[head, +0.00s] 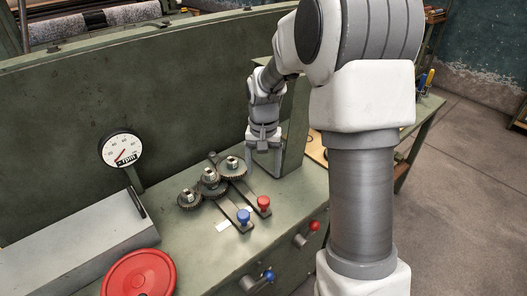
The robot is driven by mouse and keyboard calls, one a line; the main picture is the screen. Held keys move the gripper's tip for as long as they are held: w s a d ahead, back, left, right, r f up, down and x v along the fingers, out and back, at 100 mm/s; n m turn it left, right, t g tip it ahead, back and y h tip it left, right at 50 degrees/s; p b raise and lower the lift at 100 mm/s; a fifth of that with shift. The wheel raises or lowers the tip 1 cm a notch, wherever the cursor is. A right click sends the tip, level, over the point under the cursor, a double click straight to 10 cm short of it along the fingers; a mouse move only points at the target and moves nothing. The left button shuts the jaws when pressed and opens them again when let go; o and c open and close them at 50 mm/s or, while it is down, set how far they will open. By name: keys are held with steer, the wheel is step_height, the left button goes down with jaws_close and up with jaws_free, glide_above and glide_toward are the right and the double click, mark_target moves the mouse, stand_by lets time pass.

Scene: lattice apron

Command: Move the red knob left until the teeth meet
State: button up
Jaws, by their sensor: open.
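A red knob (263,203) stands on the front end of a dark lever arm on the green machine apron. The lever runs back and left to the gears. Several toothed gears sit at the back of the levers, including a left gear (188,198), a middle gear (210,179) and a right gear (232,167). They lie close together, and I cannot tell whether their teeth meet. A blue knob (243,216) stands just left of the red one. My gripper (264,172) is open, pointing down, above and behind the red knob and right of the gears, apart from the knob.
A dial gauge (121,150) stands at left beside a grey metal box (75,250). A red round disc (139,273) is at front left. A lower red-tipped handle (312,227) and a blue-tipped handle (267,277) project from the front face. A green upright plate stands right of my gripper.

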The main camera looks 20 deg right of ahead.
step_height(320, 180, up, 5)
steer(key=shift+r, duration=0.1)
stand_by(0.5)
steer(key=s+a+r+n+t, duration=0.2)
steer(key=s+r+n+t, duration=0.1)
steer(key=s+r, duration=0.8)
steer(key=s+a+n+t, duration=0.1)
steer(key=s+n+t, duration=0.1)
steer(key=s, duration=1)
steer(key=shift+a+r+t, duration=0.25)
steer(key=shift+a+t, duration=0.05)
steer(key=shift+a, duration=0.1)
